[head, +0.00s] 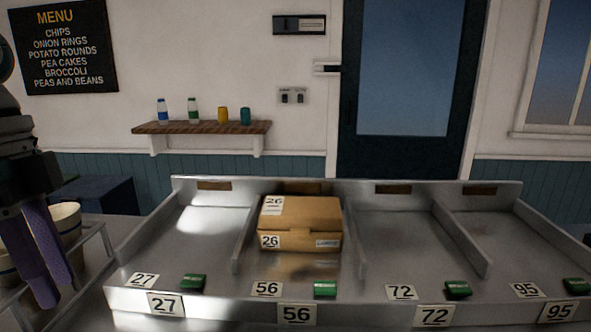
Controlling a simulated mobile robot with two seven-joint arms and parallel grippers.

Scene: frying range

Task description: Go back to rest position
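My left gripper (50,296) hangs at the left edge of the head view with its purple fingers pointing down. The fingers show close side by side, and I cannot tell whether there is a gap between them. Nothing shows held in them. They are in front of the pale cups (66,222) in the picture; I cannot tell if they touch. My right gripper is not in view. A brown cardboard box (302,222) marked 26 sits in the bay labelled 56, apart from my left gripper.
A metal counter (195,232) has bays labelled 27, 56, 72 and 95, with green tags along the front. The other bays look empty. A metal rack (92,240) with cups stands at left. A wall shelf (200,127) holds bottles and cups. A dark door (402,160) is behind.

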